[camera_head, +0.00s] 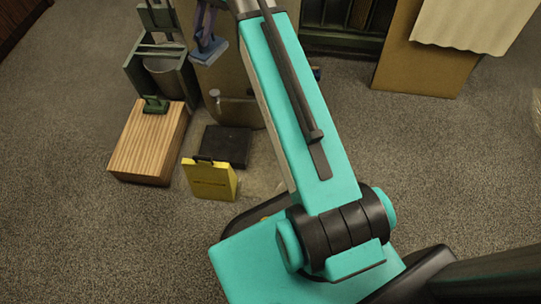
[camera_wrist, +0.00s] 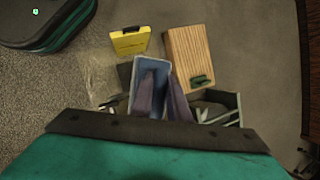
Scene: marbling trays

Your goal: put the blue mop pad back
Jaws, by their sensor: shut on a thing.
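The blue mop pad (camera_head: 210,52) hangs at the tips of my gripper (camera_head: 205,33), in the upper left of the head view. In the wrist view the blue pad (camera_wrist: 150,68) is a pale blue tray-like shape between and beyond the purplish fingers of my gripper (camera_wrist: 161,88). The gripper is shut on it. The pad is in front of a tan panel in the head view; its height above the floor is hard to judge. The fingers hide part of the pad.
A wooden block (camera_head: 150,140) with a green piece (camera_head: 155,104) on top stands at left. A dark green frame with a bucket (camera_head: 168,75) is behind it. A yellow sign (camera_head: 210,180) stands before a black box (camera_head: 226,146). Open carpet lies at left and right.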

